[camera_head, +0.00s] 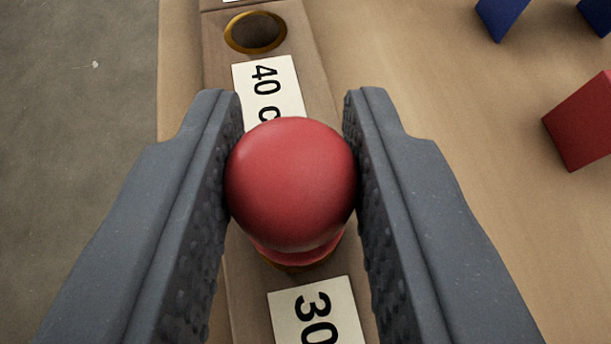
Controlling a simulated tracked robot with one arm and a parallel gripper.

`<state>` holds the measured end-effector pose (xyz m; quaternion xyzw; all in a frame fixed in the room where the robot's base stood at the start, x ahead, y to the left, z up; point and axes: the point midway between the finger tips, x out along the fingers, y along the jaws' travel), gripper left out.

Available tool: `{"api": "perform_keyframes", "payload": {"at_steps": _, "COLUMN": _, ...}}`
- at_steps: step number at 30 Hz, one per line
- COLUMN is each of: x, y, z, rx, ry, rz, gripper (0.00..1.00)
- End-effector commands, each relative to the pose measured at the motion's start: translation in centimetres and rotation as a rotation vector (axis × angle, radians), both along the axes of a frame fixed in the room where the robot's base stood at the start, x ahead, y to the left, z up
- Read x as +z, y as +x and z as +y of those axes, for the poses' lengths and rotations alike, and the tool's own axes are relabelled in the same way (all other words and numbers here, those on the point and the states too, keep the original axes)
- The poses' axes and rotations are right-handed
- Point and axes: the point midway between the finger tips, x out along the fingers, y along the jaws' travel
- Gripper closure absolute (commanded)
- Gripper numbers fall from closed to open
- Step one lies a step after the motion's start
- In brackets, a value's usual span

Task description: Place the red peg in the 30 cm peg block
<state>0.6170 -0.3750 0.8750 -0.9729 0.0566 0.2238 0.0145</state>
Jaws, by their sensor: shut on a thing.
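The red peg (291,184) shows its round ball top in the middle of the view, with a narrower red part (298,252) below it. My gripper (291,185) is shut on the ball, one grey jaw on each side. The peg block (325,265) is a wooden strip under the peg. A sliver of gold hole rim shows just beneath the peg, beside the label "30" (317,315). The peg lines up with this hole; its shaft is hidden, so I cannot tell how deep it sits.
An empty gold-rimmed hole (256,33) lies farther up the strip, beside a partly covered label "40 c" (268,88). A red block (582,122) and blue blocks (501,16) stand on the wooden surface (440,80) at right. Grey floor (80,130) lies at left.

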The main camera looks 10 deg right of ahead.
Motion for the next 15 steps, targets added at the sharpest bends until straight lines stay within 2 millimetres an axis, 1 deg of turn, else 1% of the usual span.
{"api": "perform_keyframes", "payload": {"at_steps": 1, "x": -0.95, "y": 0.01, "z": 0.01, "rx": 0.0, "ry": 0.001, "rz": 0.0, "gripper": 0.97}}
{"api": "perform_keyframes", "payload": {"at_steps": 3, "x": -1.27, "y": 0.01, "z": 0.0, "rx": -0.001, "ry": 0.002, "rz": 0.0, "gripper": 0.97}}
{"api": "perform_keyframes", "payload": {"at_steps": 13, "x": -1.24, "y": 0.02, "z": 0.04, "rx": 0.0, "ry": 0.001, "rz": -0.001, "gripper": 0.97}}
{"api": "perform_keyframes", "payload": {"at_steps": 14, "x": -1.29, "y": 0.02, "z": 0.03, "rx": 0.001, "ry": 0.0, "rz": -0.001, "gripper": 0.71}}
{"api": "perform_keyframes", "payload": {"at_steps": 15, "x": -1.25, "y": 0.03, "z": 0.04, "rx": 0.001, "ry": 0.0, "rz": -0.001, "gripper": 0.6}}
